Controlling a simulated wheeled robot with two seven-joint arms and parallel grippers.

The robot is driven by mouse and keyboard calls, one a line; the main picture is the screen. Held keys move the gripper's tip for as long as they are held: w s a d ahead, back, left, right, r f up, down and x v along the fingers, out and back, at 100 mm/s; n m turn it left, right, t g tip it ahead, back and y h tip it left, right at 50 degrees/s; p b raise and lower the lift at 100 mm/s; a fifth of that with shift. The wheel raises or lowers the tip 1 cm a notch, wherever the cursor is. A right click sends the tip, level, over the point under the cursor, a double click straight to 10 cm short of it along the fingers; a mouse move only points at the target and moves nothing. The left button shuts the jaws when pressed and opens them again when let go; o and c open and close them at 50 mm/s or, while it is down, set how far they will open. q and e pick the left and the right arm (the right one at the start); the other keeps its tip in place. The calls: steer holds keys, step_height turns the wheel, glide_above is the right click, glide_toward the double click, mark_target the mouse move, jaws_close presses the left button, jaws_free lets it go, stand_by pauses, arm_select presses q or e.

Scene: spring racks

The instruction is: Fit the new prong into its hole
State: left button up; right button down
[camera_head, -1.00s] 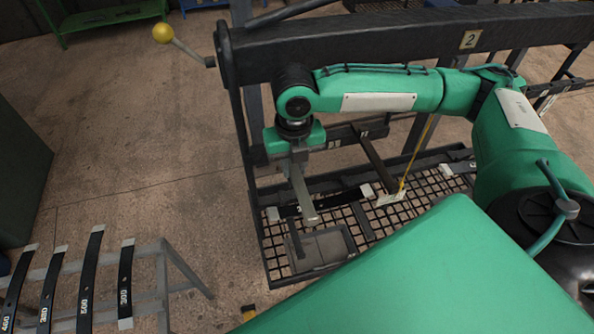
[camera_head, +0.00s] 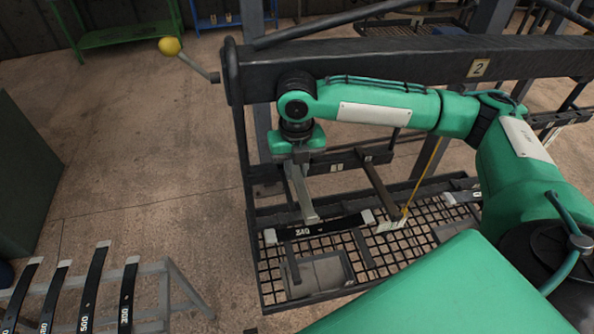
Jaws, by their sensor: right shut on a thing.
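The new prong (camera_head: 304,196) is a grey straight bar. My right gripper (camera_head: 297,158) is shut on its far end, and the bar's free end points down and toward me. The gripper is beside the dark rail (camera_head: 262,173) of rack 2, left of a fitted dark prong (camera_head: 378,186) that sticks out from the rail. The hole is not visible; the gripper and prong cover that part of the rail. I cannot tell whether the prong touches the rail. My left gripper is not in view.
Below is a mesh shelf (camera_head: 270,284) with a black leaf spring (camera_head: 327,228) and a grey tray (camera_head: 322,270). A heavy beam (camera_head: 400,62) runs above my arm. A grey stand (camera_head: 180,285) with several leaf springs is at lower left.

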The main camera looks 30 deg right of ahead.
steer(key=shift+s+a+r, duration=0.2)
steer(key=shift+s+a, duration=0.05)
steer(key=shift+s, duration=0.25)
steer(key=shift+w+f, duration=0.15)
steer(key=shift+w, duration=0.05)
steer(key=shift+d, duration=0.1)
steer(key=shift+s+a, duration=0.1)
steer(key=shift+a, duration=0.15)
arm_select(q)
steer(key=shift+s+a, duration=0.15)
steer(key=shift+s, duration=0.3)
arm_select(e)
steer(key=shift+a, duration=0.5)
steer(key=shift+d+f, duration=0.25)
steer(key=shift+d, duration=0.1)
